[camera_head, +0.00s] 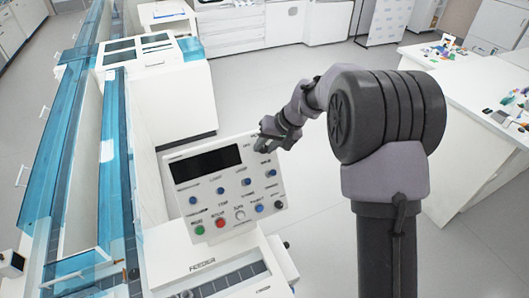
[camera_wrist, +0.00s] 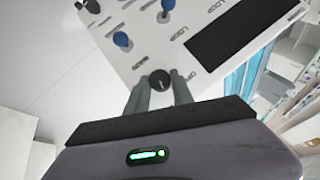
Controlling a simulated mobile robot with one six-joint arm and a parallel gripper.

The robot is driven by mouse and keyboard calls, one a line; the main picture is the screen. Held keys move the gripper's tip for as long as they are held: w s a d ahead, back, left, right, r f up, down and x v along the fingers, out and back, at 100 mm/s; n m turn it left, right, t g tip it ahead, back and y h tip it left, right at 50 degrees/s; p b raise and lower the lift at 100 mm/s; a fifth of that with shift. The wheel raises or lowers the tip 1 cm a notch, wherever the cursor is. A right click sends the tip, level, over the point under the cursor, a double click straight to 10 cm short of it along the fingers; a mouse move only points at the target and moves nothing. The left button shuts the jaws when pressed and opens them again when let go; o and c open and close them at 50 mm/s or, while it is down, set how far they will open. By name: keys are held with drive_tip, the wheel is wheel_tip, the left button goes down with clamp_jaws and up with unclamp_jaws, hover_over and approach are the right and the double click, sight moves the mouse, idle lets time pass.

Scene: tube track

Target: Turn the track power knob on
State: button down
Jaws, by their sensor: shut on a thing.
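The white control panel (camera_head: 225,185) is tilted and carries a dark screen (camera_head: 205,163), several blue knobs and a few buttons. In the wrist view, a round black knob (camera_wrist: 159,80) sits near the panel's corner, close to the screen (camera_wrist: 240,32). My gripper (camera_wrist: 160,84) is shut on this black knob, with one finger on each side. In the head view, my gripper (camera_head: 263,146) is at the panel's upper right corner and hides the knob. The small labels beside the knob are too blurred to read, and its on or off position cannot be told.
Blue knobs (camera_wrist: 122,39) stand near my fingers, and another black knob (camera_head: 278,205) is at the panel's lower right. A green button (camera_head: 199,230) and a red button (camera_head: 220,223) are lower left. The blue-covered track (camera_head: 115,160) runs along the left. Open floor lies right of the panel.

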drive_tip(key=m+b, duration=0.1)
drive_tip(key=m+y+b, duration=0.1)
drive_tip(key=b, duration=0.1)
drive_tip(key=y+b, duration=0.1)
drive_tip(key=shift+d+f+m+b, duration=0.25)
drive_tip(key=shift+f+m+b, duration=0.1)
drive_tip(key=shift+f+m, duration=0.05)
drive_tip(key=m+y+b, duration=0.1)
drive_tip(key=b, duration=0.2)
drive_tip(key=m+t+y+b, duration=0.1)
drive_tip(key=m+b, duration=0.1)
drive_tip(key=shift+d+f+y+b, duration=0.2)
drive_tip(key=shift+y+b, duration=0.1)
drive_tip(key=shift+b, duration=0.1)
drive_tip(key=m+t+y+b, duration=0.1)
drive_tip(key=m+b, duration=0.1)
drive_tip(key=b, duration=0.1)
drive_tip(key=m+y+b, duration=0.1)
drive_tip(key=m+b, duration=0.1)
drive_tip(key=b, duration=0.1)
drive_tip(key=shift+s+f+m+t+y, duration=0.1)
drive_tip(key=shift+m+t+y, duration=0.2)
drive_tip(key=shift+m+t, duration=0.1)
drive_tip(key=shift+m+t+b, duration=0.6)
drive_tip(key=shift+m+b, duration=0.3)
drive_tip(key=shift+b, duration=0.2)
drive_tip(key=shift+y, duration=0.3)
drive_tip(key=c, duration=1.1)
unclamp_jaws()
drive_tip(key=shift+s, duration=0.1)
